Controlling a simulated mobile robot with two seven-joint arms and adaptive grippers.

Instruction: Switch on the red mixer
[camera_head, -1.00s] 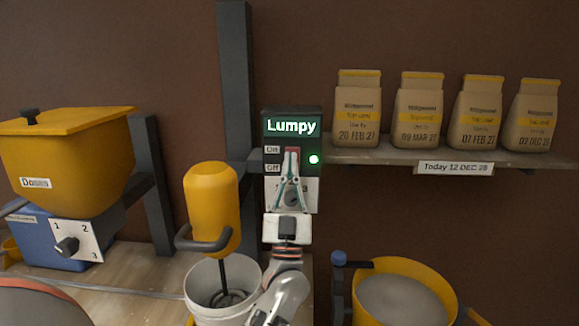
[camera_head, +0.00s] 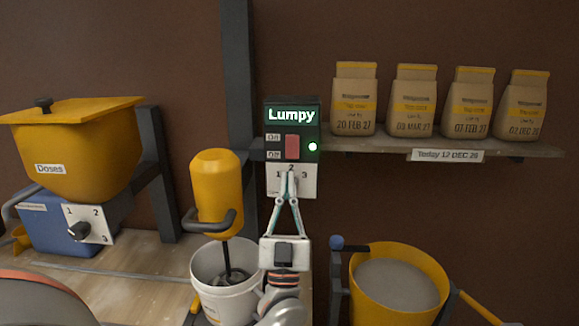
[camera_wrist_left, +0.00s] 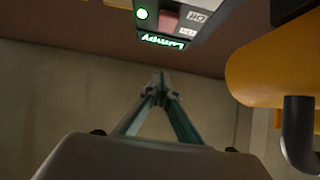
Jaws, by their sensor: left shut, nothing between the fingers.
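The mixer (camera_head: 217,185) is yellow, not red, with its shaft down in a white bucket (camera_head: 209,290). Right of it is a dark control box (camera_head: 276,114) whose display reads "Lumpy". Its red switch (camera_head: 292,147) sits beside On and Off labels, and a green light (camera_head: 312,147) is lit. I cannot tell which way the switch is tipped. A white 1-2-3 dial plate (camera_head: 308,187) is below, its knob hidden by my left gripper (camera_head: 290,176). That gripper is shut and empty, its tips below the switch. The left wrist view shows its fingers (camera_wrist_left: 158,80) together. My right gripper is not in view.
A yellow tub (camera_head: 428,272) of grey material is below the shelf.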

